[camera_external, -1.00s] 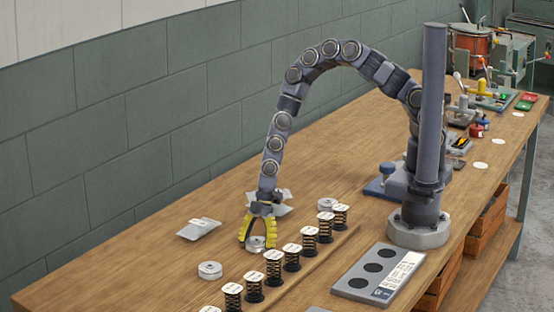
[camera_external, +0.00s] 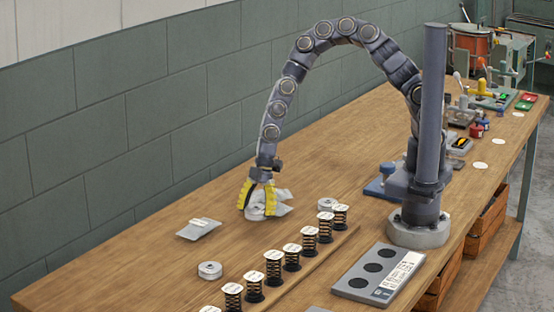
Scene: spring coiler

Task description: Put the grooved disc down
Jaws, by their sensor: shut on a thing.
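My gripper (camera_external: 257,212), with yellow fingers, points down over the wooden bench (camera_external: 150,262), left of the middle of the view. It is shut on a small silvery grooved disc (camera_external: 256,211), partly hidden between the fingers. The disc is in front of or over a pale grey packet (camera_external: 282,204). I cannot tell whether the disc touches the packet or is held above it. Other similar round metal discs stand on the bench: one in front (camera_external: 210,271), one to the right by the springs (camera_external: 326,204).
A row of black coil springs with white tops (camera_external: 292,257) runs along a wooden strip to the front right. A grey plate with dark round spots (camera_external: 356,287) lies at the right front. The bench's left front is clear.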

